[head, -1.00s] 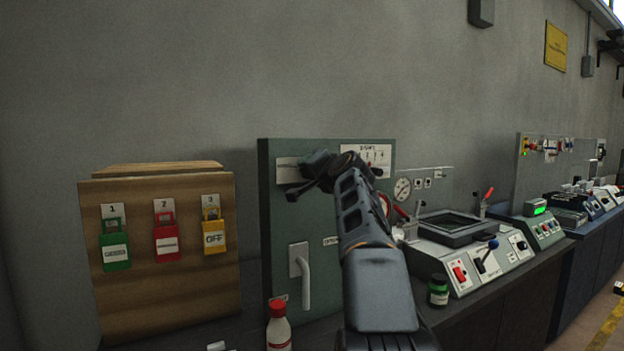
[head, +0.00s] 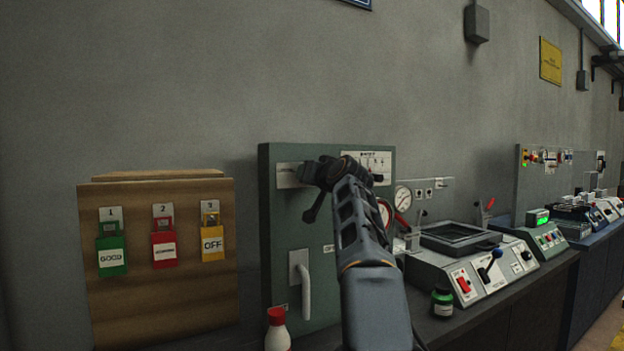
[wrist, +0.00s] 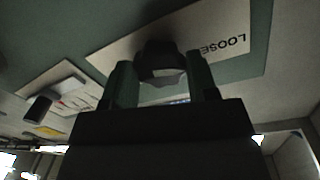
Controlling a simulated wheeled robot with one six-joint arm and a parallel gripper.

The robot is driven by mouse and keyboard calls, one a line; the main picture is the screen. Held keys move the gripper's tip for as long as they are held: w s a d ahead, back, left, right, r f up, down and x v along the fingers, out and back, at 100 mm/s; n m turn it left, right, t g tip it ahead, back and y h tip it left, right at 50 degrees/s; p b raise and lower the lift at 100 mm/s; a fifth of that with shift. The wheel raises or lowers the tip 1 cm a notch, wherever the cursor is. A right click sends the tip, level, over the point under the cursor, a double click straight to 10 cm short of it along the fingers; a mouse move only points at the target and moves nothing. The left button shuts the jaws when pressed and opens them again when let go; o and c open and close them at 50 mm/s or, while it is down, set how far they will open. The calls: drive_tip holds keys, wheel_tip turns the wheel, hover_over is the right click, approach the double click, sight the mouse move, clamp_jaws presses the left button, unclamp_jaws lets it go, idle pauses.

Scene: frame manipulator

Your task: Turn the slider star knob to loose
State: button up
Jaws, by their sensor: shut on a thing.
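The slider star knob (wrist: 160,60) is a dark knob on a pale label plate (wrist: 225,45) in the wrist view. The word LOOSE is printed on the plate, to the knob's right and seen upside down. My gripper (wrist: 161,80) has one finger on each side of the knob and is shut on it. In the head view my gripper (head: 318,190) is at the upper part of the green panel (head: 275,230), in front of the plate (head: 287,176). There my gripper and wrist hide the knob. The knob's exact turn cannot be read.
A white handle (head: 303,280) is below on the panel. A wooden board (head: 160,290) with green, red and yellow tags stands left. A red-capped bottle (head: 277,330), a green jar (head: 442,300) and a control console (head: 490,275) are on the bench.

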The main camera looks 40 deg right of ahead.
idle(0.4)
drive_tip(key=o, duration=0.9)
drive_tip(key=shift+o, duration=0.2)
drive_tip(key=s+a+b, duration=0.2)
drive_tip(key=s+b, duration=0.2)
drive_tip(key=s, duration=0.9)
drive_tip(key=shift+s+a+r, duration=0.25)
drive_tip(key=shift+a, duration=0.1)
